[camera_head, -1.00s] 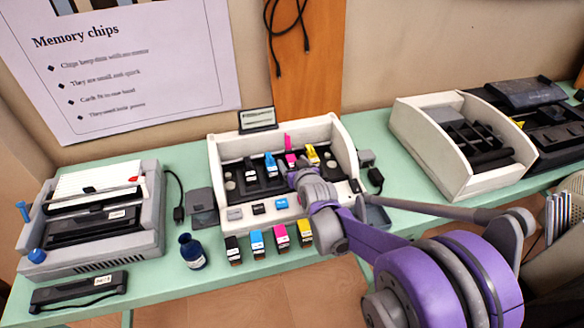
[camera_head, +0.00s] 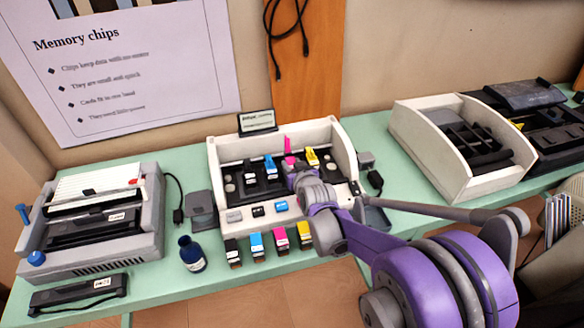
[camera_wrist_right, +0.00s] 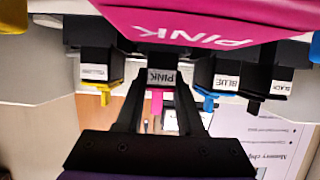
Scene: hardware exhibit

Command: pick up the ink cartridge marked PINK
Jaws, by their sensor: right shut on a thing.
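The ink cartridge marked PINK (camera_wrist_right: 161,76) is dark with a pink tab and shows upside down in the right wrist view. In the head view its pink top (camera_head: 288,145) stands in the white printer's carriage, its lower part hidden by my gripper. My right gripper (camera_wrist_right: 158,84) has its fingers on both sides of this cartridge, shut on it. In the head view my right gripper (camera_head: 294,178) reaches into the white printer (camera_head: 343,150) from the front right. My left gripper is not in view.
Beside it in the carriage stand a blue cartridge (camera_head: 270,167), a yellow one (camera_head: 312,157) and a black one (camera_head: 249,172). A front row of cartridges, including pink (camera_head: 282,239), stands on the green table (camera_head: 170,278). A dark blue bottle (camera_head: 190,255) stands left of them.

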